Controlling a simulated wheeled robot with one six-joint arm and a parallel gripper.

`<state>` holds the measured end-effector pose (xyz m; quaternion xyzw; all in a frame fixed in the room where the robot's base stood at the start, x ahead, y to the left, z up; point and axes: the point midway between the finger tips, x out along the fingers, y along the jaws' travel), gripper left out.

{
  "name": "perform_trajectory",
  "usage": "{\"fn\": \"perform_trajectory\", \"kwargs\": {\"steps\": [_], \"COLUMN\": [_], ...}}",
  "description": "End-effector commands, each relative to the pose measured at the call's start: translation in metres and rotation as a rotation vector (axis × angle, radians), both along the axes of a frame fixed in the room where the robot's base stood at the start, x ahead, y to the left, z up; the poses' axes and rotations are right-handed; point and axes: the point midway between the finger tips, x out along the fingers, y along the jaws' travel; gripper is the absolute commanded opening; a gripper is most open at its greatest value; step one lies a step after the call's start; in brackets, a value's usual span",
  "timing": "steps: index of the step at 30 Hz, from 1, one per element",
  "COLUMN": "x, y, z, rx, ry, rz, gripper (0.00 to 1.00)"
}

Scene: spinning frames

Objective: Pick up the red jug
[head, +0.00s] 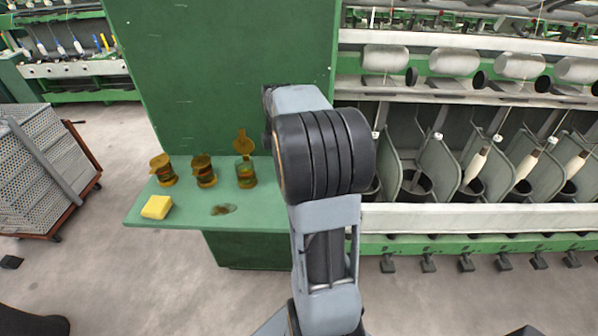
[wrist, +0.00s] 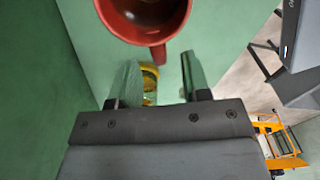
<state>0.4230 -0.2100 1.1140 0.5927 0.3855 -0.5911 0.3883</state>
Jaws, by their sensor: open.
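The red jug (wrist: 143,36) shows at the top of the wrist view, cut off by the upper edge. I look into its round opening, and its handle (wrist: 159,54) points toward my gripper. My gripper (wrist: 160,60) is open, with one finger on each side of the handle's line. The handle end is near the fingertips; whether it lies between them in depth, I cannot tell. I see no contact. In the head view the jug does not show, and my arm covers part of the green shelf (head: 190,216).
Three amber jars (head: 204,171) stand on the shelf's left part, with a yellow block (head: 156,207) and a dark stain (head: 222,209) in front. A yellow-brown object (wrist: 149,78) shows between my fingers. A green panel (head: 220,60) rises behind; the spinning frame (head: 480,208) is at right.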

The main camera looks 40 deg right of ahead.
Motion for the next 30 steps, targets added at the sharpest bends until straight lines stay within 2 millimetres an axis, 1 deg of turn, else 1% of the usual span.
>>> {"fn": "perform_trajectory", "kwargs": {"steps": [7, 10, 14, 20, 23, 30], "x": [0.001, 0.001, 0.001, 0.001, 0.001, 0.001], "y": [0.002, 0.002, 0.002, 0.002, 0.002, 0.002], "z": [-0.032, -0.042, -0.048, -0.049, -0.049, -0.049], "rx": [0.003, 0.002, 0.001, 0.001, 0.001, 0.000], "ry": [0.005, 0.004, 0.002, 0.002, 0.002, 0.001], "rz": [0.000, 0.000, 0.000, 0.000, 0.000, 0.000], "gripper": [0.43, 0.43, 0.43, 0.43, 0.36, 0.13]}}
